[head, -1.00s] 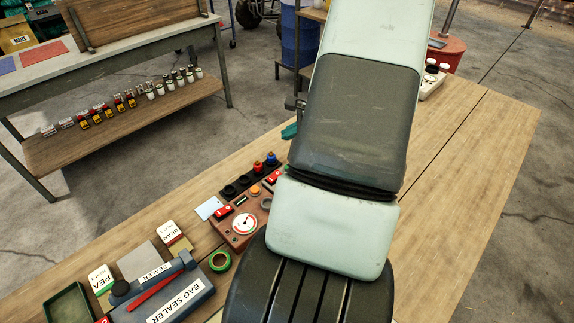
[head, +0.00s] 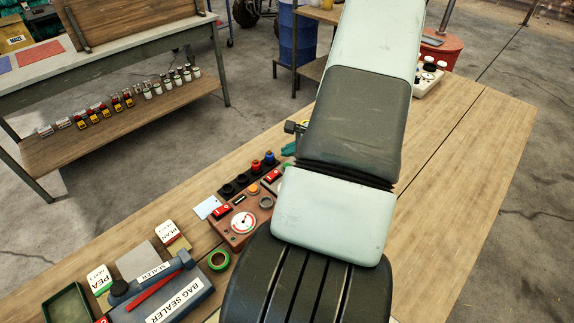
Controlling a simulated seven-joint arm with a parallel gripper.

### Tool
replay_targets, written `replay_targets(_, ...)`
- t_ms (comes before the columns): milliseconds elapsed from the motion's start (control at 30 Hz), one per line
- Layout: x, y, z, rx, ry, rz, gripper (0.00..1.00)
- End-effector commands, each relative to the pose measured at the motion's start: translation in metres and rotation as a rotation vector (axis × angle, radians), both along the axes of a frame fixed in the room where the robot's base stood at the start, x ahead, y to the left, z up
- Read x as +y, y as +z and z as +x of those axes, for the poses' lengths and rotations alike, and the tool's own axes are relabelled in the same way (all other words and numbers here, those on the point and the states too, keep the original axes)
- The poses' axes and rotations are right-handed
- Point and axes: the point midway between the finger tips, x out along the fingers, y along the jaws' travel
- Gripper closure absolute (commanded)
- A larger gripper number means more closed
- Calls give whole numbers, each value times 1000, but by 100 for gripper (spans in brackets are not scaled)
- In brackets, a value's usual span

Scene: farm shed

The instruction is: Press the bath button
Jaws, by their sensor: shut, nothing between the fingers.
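A red-brown control panel (head: 228,226) lies on the wooden table, left of my arm. It carries a round white gauge (head: 243,222), red rocker switches (head: 222,211), an orange button (head: 253,189) and a dark round knob or ring (head: 266,202). Behind them is a row of black round parts, with a red one (head: 255,165) and a blue one (head: 269,158). I cannot read which control is the bath button. A white device with round tops (head: 428,80) stands at the table's far end, partly behind my arm. My gripper is hidden behind my arm.
A grey bag sealer (head: 180,296), green tape roll (head: 219,260), seed packets (head: 168,231) and a dark green tray (head: 68,305) crowd the table's near left. The table right of my arm is clear. A second bench with small jars (head: 170,84) stands at the back left.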

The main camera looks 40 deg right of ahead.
Motion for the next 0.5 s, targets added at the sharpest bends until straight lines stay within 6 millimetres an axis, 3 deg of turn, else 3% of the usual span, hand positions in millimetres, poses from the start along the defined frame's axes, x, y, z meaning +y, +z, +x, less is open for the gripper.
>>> replay_targets(200,0,-19,1,-1,1,1,100)
replay_targets(500,0,-23,1,-1,2,-1,100)
